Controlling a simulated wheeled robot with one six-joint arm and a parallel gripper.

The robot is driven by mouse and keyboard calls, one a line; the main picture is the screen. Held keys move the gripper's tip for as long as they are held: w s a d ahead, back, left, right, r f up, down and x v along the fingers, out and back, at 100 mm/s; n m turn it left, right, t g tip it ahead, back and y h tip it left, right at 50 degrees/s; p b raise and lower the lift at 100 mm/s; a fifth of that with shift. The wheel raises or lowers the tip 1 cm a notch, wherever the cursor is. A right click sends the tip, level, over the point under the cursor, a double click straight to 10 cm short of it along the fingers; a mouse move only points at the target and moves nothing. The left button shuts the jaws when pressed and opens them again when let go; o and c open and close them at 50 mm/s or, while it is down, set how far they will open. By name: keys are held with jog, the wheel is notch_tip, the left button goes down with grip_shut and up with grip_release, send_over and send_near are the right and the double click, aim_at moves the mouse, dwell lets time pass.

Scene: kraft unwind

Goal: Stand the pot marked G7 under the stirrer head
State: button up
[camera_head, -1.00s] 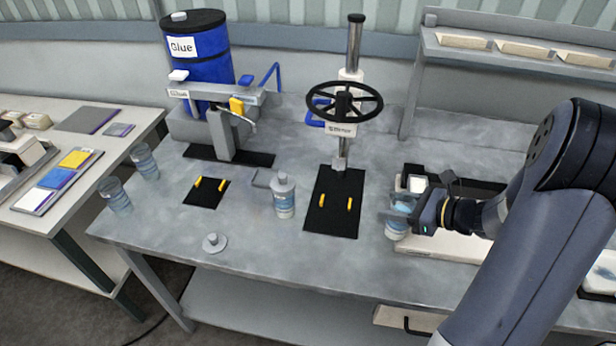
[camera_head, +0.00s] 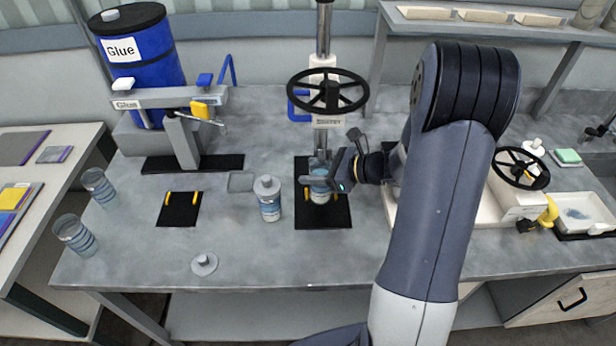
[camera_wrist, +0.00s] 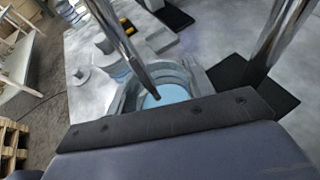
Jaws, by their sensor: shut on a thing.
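My gripper (camera_head: 326,183) is shut on a clear pot with blue contents (camera_head: 320,188). The pot is at the black mat (camera_head: 325,217) below the stirrer head (camera_head: 319,163), between the yellow stops; whether it touches the mat I cannot tell. In the wrist view the pot's open rim and pale blue contents (camera_wrist: 166,95) show between the fingers. No G7 mark can be read. The stirrer stand has a black handwheel (camera_head: 328,92) above the pot.
A lidded pot (camera_head: 268,198) stands just left of the mat. A loose lid (camera_head: 204,264) lies near the front edge. Two clear cups (camera_head: 76,234) stand at the left. The glue dispenser (camera_head: 180,115) with its blue drum (camera_head: 140,65) is at the back left.

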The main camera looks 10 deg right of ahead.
notch_tip(320, 180, down, 2)
jog(key=shift+f+b, duration=0.2)
jog(key=shift+b, duration=0.25)
jog(key=shift+s+d+f, duration=0.2)
jog(key=shift+d, duration=0.15)
jog(key=shift+a, duration=0.15)
jog(key=shift+f+b, duration=0.25)
jog(key=shift+b, duration=0.1)
jog(key=o, duration=1.4)
jog(key=shift+r, duration=0.1)
jog(key=shift+r+p, duration=0.2)
jog(key=shift+p, duration=0.1)
jog(key=b+v, duration=0.2)
jog(key=v, duration=1)
